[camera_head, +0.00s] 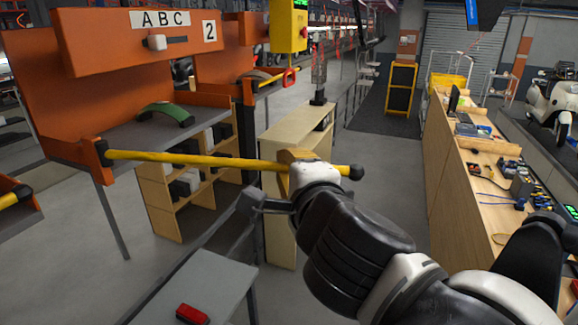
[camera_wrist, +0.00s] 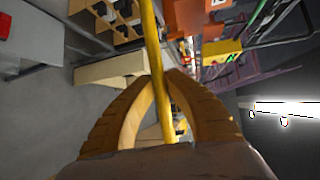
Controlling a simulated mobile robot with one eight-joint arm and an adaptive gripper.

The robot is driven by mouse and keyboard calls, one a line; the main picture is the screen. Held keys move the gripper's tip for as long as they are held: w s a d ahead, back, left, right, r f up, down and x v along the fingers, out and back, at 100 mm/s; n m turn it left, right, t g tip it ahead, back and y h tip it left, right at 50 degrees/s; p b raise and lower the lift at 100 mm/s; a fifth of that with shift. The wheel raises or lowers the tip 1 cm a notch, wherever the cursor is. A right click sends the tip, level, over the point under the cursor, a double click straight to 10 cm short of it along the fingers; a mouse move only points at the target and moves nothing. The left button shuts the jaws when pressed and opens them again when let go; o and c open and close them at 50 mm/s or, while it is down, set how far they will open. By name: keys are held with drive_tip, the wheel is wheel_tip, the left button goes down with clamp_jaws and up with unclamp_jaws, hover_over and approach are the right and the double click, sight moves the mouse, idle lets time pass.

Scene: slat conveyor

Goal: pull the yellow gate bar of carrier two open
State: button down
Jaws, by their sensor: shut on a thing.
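The yellow gate bar (camera_head: 190,159) runs from an orange bracket (camera_head: 94,152) at the left across the front of carrier two (camera_head: 130,42), which has an orange panel with "ABC" and a "2" sign. The bar's black-capped free end (camera_head: 356,173) reaches out to the right, past the dark post. My gripper (camera_head: 290,157) is shut on the bar near that end. In the wrist view the yellow bar (camera_wrist: 153,40) passes between the two tan fingers of my gripper (camera_wrist: 165,85). The contact itself is partly hidden in the head view.
A green curved part (camera_head: 166,113) lies on the carrier's grey shelf. A wooden shelf unit (camera_head: 280,145) stands behind the bar. A grey table (camera_head: 195,285) with a red object (camera_head: 192,314) is at the front. A long workbench (camera_head: 475,185) with tools stands at the right. Floor between is open.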

drive_tip(key=c, duration=1.4)
unclamp_jaws()
drive_tip(key=shift+a, duration=0.1)
drive_tip(key=v, duration=1.2)
